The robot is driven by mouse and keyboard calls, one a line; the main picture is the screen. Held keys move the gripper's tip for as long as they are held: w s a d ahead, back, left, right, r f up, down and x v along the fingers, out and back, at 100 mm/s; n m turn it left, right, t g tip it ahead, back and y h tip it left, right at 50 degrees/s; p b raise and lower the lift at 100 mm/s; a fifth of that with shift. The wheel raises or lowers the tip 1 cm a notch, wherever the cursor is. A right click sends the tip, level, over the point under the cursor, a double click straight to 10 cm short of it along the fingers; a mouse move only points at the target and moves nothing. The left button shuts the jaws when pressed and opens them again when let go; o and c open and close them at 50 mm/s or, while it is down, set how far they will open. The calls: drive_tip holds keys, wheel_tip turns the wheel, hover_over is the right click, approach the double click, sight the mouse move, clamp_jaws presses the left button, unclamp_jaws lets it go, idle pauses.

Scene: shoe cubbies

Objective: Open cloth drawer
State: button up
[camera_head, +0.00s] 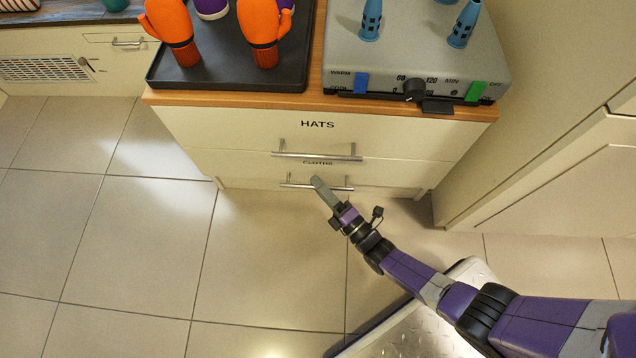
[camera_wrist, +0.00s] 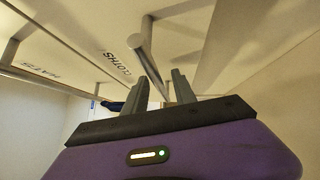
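The cloth drawer (camera_head: 250,173) is the lower drawer of a cream cabinet, under the label "CLOTHS", and it looks closed. Its metal bar handle (camera_head: 338,188) runs across the front. In the wrist view the handle (camera_wrist: 147,57) slants down toward the gap between my fingers. My gripper (camera_head: 317,182) is at the middle of this handle in the head view, overlapping it. In the wrist view my gripper (camera_wrist: 160,78) is open, its two grey fingers apart with the bar's end showing between them. Whether the fingers touch the bar cannot be told.
The hats drawer (camera_head: 225,130) with its own handle (camera_head: 315,155) is just above. A black tray (camera_head: 230,78) with orange gloves and a grey appliance (camera_head: 430,60) stand on top. A wall panel (camera_head: 560,180) is close on the right. Tiled floor (camera_head: 140,240) is clear to the left.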

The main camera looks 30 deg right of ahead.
clamp_jaws()
idle(1.4)
